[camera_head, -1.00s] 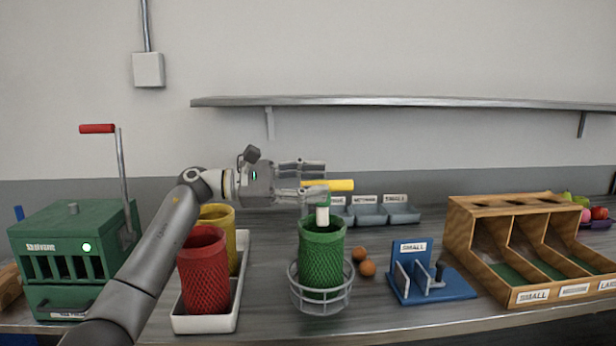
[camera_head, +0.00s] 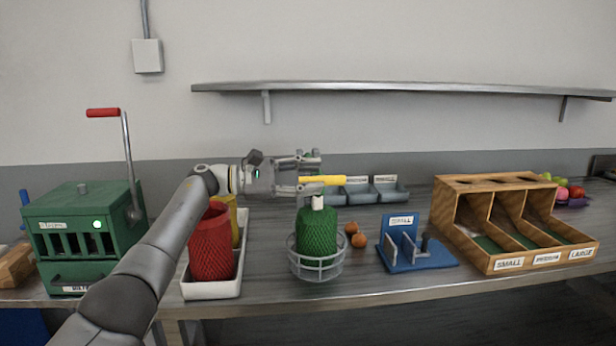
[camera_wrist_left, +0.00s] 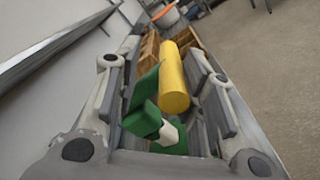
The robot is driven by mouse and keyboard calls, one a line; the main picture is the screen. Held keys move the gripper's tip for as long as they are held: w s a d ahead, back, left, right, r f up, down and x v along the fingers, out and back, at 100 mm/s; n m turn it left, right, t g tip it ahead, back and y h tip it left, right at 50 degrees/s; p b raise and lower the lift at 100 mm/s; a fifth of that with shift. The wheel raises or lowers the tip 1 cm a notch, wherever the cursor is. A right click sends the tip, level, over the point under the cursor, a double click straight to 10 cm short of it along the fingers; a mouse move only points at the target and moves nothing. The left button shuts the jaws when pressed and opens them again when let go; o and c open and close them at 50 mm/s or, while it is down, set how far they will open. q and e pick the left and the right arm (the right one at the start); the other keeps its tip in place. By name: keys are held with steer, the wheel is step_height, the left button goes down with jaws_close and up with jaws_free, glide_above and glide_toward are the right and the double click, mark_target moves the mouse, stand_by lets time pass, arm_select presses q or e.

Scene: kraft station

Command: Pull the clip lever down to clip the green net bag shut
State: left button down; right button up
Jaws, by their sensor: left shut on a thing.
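The green net bag (camera_head: 318,233) stands upright in a round wire holder (camera_head: 316,268), its top gathered into a narrow neck. A white piece (camera_head: 318,202) sits at the neck, just below my left gripper. The clip lever has a yellow handle (camera_head: 322,181), lying about level and pointing right. My left gripper (camera_head: 314,174) is shut on the lever above the bag. In the left wrist view the yellow handle (camera_wrist_left: 174,88) lies between the fingers, beside green clip parts (camera_wrist_left: 144,112). The fingers hide much of the clip. My right gripper is not in view.
A red net bag (camera_head: 211,246) stands in a white tray (camera_head: 212,291) at left, beside a green machine (camera_head: 85,237). Right are two brown balls (camera_head: 359,241), a blue "SMALL" fixture (camera_head: 418,257) and a wooden sorter (camera_head: 505,215). Grey bins (camera_head: 391,192) stand behind.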

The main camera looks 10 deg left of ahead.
arm_select(q)
steer(key=shift+s+d+f, duration=0.15)
steer(key=shift+f, duration=0.1)
steer(key=c, duration=1.3)
jaws_free()
steer(key=shift+s+r, duration=0.25)
steer(key=shift+r, duration=0.05)
steer(key=shift+w+a, duration=0.1)
steer(key=shift+a, duration=0.45)
steer(key=v, duration=1.1)
steer(key=shift+d, duration=0.1)
